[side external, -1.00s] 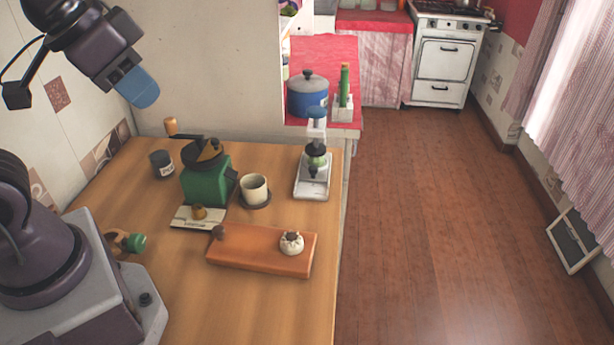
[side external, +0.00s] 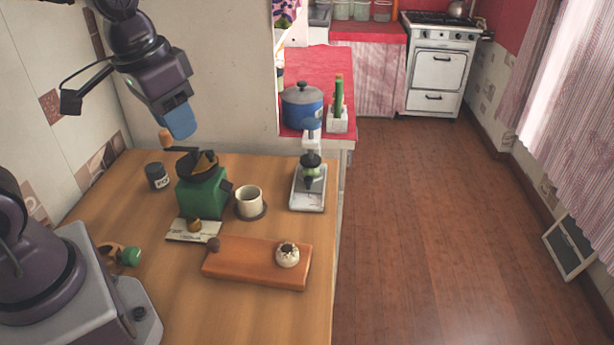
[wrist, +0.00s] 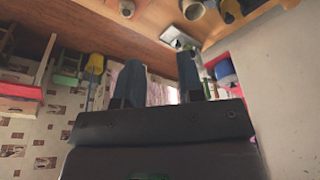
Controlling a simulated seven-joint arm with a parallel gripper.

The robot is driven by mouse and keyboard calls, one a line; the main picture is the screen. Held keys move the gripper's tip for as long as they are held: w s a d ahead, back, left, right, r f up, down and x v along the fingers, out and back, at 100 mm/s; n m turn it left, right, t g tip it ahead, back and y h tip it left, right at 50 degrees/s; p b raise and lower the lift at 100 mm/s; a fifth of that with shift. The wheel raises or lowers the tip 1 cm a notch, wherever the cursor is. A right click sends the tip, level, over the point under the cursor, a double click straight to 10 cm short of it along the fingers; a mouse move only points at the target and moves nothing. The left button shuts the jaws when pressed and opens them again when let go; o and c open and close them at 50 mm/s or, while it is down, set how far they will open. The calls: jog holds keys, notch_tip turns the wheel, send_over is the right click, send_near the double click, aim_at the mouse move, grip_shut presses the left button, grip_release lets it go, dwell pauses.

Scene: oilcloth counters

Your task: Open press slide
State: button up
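A green grinder (side external: 203,190) with a crank and a cream cup (side external: 248,202) stand left of the press. A dark jar (side external: 157,176) is at the back left. An orange-brown board (side external: 240,262) lies in front. A blue pot (side external: 303,106) stands behind the press.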

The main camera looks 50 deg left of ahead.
jog(key=w+a+f, duration=0.2)
jog(key=w+f, duration=0.6)
jog(key=w, duration=0.1)
jog(key=w+a+f, duration=0.3)
jog(key=w+f, duration=0.5)
jog(key=w, duration=0.1)
jog(key=t, duration=0.2)
send_near(308, 179)
jog(key=shift+m, duration=0.4)
jog(key=x, duration=0.9)
jog(key=shift+c, duration=0.2)
